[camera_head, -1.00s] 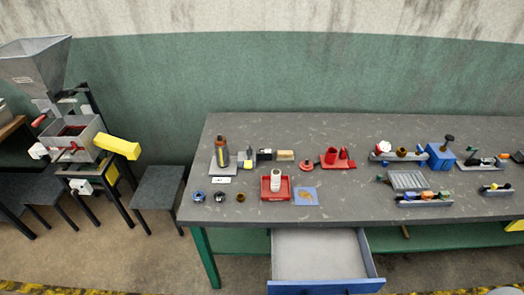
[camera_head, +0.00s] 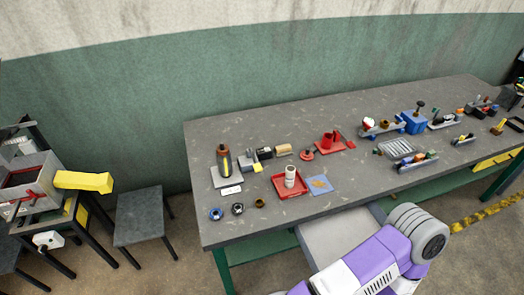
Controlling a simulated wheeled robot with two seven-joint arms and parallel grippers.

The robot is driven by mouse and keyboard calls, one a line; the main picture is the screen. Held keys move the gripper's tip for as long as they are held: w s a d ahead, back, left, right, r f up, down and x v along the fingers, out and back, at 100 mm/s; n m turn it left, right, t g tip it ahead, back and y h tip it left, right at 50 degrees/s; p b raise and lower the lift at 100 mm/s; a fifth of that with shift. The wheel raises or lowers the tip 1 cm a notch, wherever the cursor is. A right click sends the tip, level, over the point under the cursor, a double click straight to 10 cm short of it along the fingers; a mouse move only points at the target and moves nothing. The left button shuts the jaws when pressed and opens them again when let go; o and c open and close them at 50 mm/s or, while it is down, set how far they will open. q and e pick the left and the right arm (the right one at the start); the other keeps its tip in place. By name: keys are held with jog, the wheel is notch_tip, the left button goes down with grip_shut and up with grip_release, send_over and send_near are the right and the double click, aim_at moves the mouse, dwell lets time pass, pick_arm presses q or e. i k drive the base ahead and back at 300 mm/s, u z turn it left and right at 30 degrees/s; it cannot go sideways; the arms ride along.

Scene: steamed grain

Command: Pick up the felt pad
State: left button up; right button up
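A flat light-blue square (camera_head: 319,187) with an orange-brown patch on it lies on the grey workbench, just right of a red tray. It may be the felt pad, but at this size I cannot tell its material. Neither of my grippers is in view. A purple and white link of one of my arms (camera_head: 375,262) comes in at the bottom right, in front of the bench's front edge and apart from the square.
The red tray (camera_head: 275,183) holds a white cylinder (camera_head: 290,176). Several small tools and fixtures stand along the workbench (camera_head: 260,226). An open drawer (camera_head: 325,238) juts out below, partly hidden by my arm. A stool (camera_head: 140,215) and a hopper machine stand left.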

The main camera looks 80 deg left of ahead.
aim_at(285, 150)
jog(key=u, duration=1.7)
